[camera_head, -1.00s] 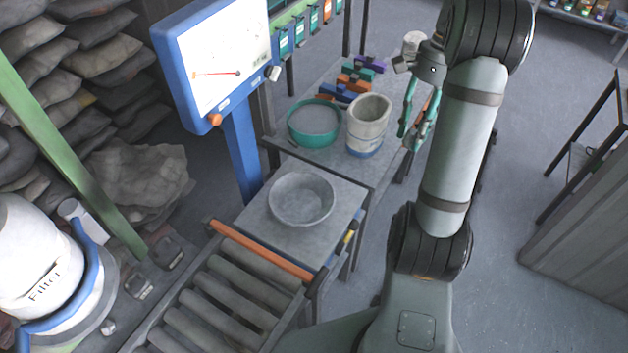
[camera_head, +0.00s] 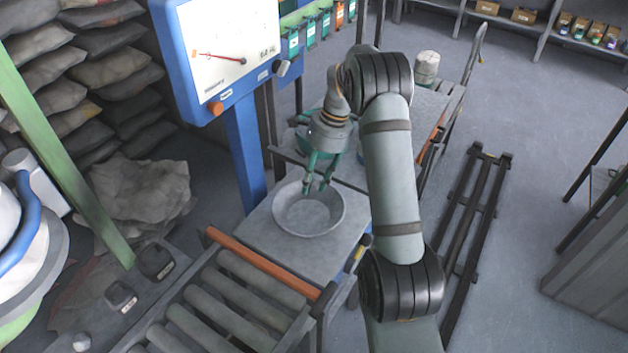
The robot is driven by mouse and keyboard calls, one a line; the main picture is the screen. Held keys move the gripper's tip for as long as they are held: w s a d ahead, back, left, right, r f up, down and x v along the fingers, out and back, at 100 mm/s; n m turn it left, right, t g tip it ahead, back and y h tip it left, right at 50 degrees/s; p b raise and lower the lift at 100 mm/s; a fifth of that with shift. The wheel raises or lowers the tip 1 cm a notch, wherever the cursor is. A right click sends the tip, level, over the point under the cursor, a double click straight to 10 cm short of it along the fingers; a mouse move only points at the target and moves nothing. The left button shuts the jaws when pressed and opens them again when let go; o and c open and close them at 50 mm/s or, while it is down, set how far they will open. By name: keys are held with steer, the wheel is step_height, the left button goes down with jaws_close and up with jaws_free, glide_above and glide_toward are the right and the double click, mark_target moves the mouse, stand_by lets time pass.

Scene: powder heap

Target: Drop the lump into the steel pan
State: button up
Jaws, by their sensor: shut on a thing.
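The steel pan (camera_head: 292,226) is a round, shallow grey dish on a grey weighing platform. It looks empty in the part I can see. My gripper (camera_head: 317,188) points down over the pan's far right rim, its green fingers close together. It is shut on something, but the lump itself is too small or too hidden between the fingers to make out. I cannot tell exactly how high the fingertips are above the pan.
A blue post with a dial display (camera_head: 225,50) stands left behind the pan. A roller conveyor with an orange bar (camera_head: 262,262) lies in front. Sacks (camera_head: 105,70) are stacked at left.

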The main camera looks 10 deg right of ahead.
mark_target(313, 192)
step_height(313, 192, down, 5)
steer(key=b, duration=0.3)
steer(key=shift+b, duration=0.3)
steer(key=o, duration=1.2)
steer(key=v, duration=1.2)
steer(key=shift+r, duration=0.1)
